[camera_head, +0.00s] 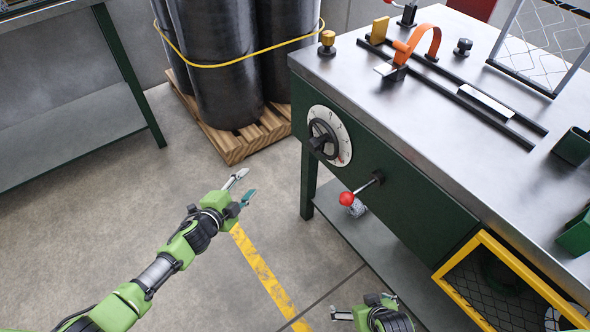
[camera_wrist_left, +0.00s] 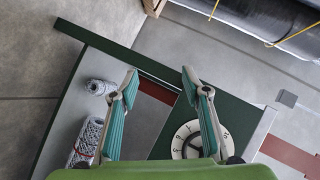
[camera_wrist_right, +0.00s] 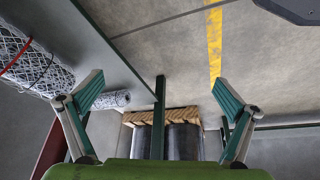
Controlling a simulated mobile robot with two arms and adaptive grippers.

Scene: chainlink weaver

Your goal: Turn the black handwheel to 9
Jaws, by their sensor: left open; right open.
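The black handwheel (camera_head: 324,139) sits at the centre of a round white numbered dial (camera_head: 343,148) on the green front of the workbench. In the left wrist view the dial (camera_wrist_left: 176,140) shows at the lower right, with the handwheel (camera_wrist_left: 193,148) partly hidden by a finger. My left gripper (camera_head: 241,188) is open and empty, in front of the bench, left of and below the dial in the head view. My right gripper (camera_head: 361,306) is low at the bottom of the head view. In the right wrist view its fingers (camera_wrist_right: 160,93) are spread with nothing between them.
A red-knobbed lever (camera_head: 348,198) sticks out below the dial. A yellow-framed mesh guard (camera_head: 508,280) is at the bench's right front. Black rolls (camera_head: 219,62) stand on a wooden pallet (camera_head: 238,143) behind. Mesh rolls (camera_wrist_left: 88,140) lie on the lower shelf.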

